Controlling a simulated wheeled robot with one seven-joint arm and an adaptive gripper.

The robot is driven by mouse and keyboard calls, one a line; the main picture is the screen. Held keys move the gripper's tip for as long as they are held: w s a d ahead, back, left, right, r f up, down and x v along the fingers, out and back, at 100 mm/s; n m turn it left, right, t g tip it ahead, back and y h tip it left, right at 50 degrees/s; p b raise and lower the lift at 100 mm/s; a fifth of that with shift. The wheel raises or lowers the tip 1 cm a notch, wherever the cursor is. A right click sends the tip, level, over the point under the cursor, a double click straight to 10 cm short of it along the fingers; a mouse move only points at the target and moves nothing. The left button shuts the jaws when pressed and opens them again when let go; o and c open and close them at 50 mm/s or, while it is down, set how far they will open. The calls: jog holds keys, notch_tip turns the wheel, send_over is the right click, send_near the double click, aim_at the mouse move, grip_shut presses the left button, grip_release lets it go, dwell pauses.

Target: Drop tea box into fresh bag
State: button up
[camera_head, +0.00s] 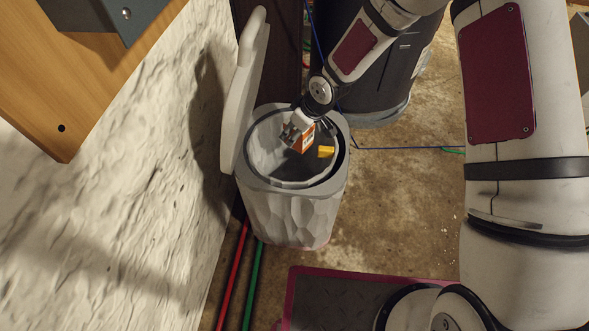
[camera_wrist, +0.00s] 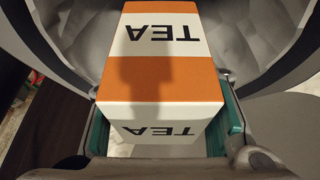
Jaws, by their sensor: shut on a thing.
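The tea box (camera_head: 307,137) is orange and white with black "TEA" lettering. My gripper (camera_head: 296,134) is shut on it and holds it in the mouth of the bin. In the wrist view the tea box (camera_wrist: 165,75) sits between two teal finger pads. The fresh bag (camera_head: 264,152) appears as a pale grey lining inside the round opening of the grey faceted bin (camera_head: 290,218). The bin's lid (camera_head: 245,85) stands open on the left. The bottom of the bag is mostly hidden.
A small yellow thing (camera_head: 325,152) shows inside the bin, right of the tea box. A dark cylindrical container (camera_head: 385,80) stands behind. A rough white wall (camera_head: 130,190) is close on the left. Red and green hoses (camera_head: 233,275) run along the floor.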

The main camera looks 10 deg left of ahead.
jog(key=shift+f+b, duration=1.3)
jog(key=shift+f, duration=0.85)
jog(key=o, duration=1.1)
jog(key=v, duration=1.2)
jog(key=shift+a, duration=0.1)
